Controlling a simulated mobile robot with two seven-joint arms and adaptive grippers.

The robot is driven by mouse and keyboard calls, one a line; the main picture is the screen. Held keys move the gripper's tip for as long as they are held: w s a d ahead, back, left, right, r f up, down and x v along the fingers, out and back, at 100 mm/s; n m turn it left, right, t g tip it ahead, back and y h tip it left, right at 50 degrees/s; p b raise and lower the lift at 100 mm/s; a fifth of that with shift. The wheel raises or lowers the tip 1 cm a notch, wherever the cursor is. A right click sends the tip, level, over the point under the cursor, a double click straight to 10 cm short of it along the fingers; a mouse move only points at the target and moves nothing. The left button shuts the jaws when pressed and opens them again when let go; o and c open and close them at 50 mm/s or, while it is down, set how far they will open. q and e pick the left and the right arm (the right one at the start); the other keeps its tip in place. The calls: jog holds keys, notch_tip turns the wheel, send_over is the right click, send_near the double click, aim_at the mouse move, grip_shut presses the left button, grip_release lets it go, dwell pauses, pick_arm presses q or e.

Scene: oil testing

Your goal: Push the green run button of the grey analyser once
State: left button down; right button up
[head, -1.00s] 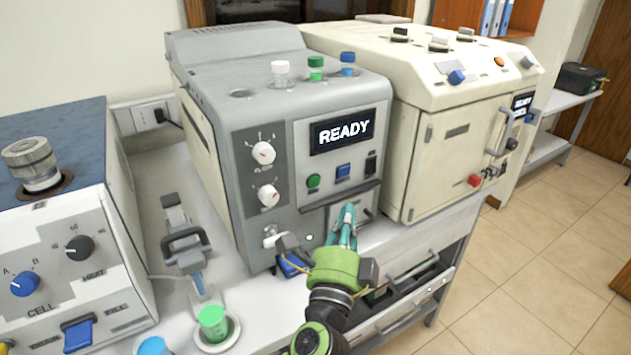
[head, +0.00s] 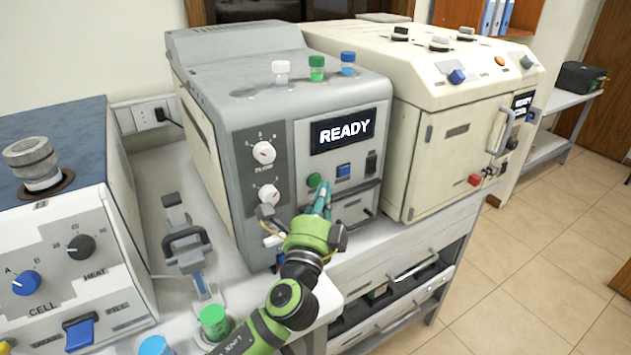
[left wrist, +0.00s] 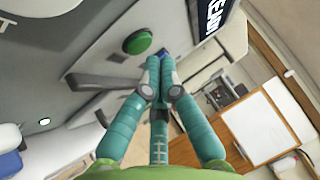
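The grey analyser (head: 225,108) stands on the bench, and its display (head: 341,131) reads READY. Its round green run button (head: 314,181) is on the front panel below the display, left of a square blue button (head: 344,170). The green button also shows large in the left wrist view (left wrist: 138,40). My left gripper (head: 324,188) has its teal fingers together with nothing between them, fingertips just below and right of the green button. In the left wrist view the fingertips (left wrist: 160,62) lie close beside the button; contact cannot be told. My right gripper is not in view.
A cream machine (head: 455,150) stands to the right of the analyser. A white and blue machine (head: 75,265) stands at the left. Capped vials, one with a green cap (head: 316,66), stand on the analyser's top. A handle bar (head: 357,192) juts out below the buttons.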

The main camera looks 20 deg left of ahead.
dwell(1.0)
pick_arm(q)
jog(key=shift+w+a, duration=0.25)
jog(key=shift+a, duration=0.1)
jog(key=shift+w+a, duration=0.25)
jog(key=shift+a, duration=0.05)
dwell(1.0)
jog(key=shift+s+d, duration=0.55)
jog(key=shift+d, duration=0.1)
